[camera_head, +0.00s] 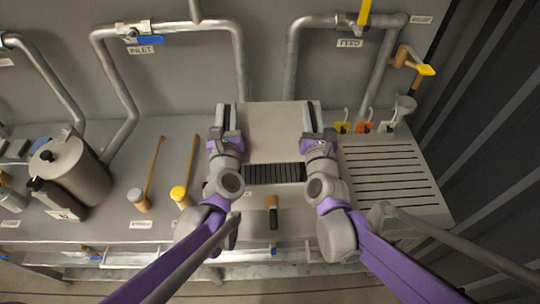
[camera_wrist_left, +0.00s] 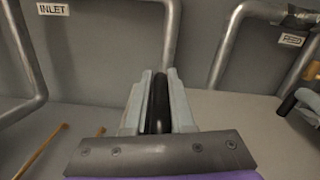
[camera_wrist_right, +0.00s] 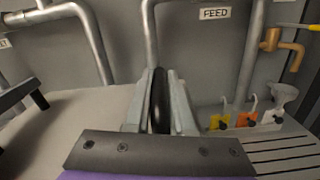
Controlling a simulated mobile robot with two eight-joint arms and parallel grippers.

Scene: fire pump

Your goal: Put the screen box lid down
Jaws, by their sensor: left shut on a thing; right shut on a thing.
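The screen box lid (camera_head: 271,128) is a pale grey panel with a black bar handle along each side. My left gripper (camera_head: 226,132) is shut on the left handle; this black bar (camera_wrist_left: 160,103) runs between the fingers in the left wrist view. My right gripper (camera_head: 311,132) is shut on the right handle, and its black bar (camera_wrist_right: 160,102) shows between the fingers in the right wrist view. A dark slatted screen (camera_head: 275,174) shows in front of the lid, between my wrists. I cannot tell whether the lid touches the surface beneath it.
Pipes run along the back wall.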

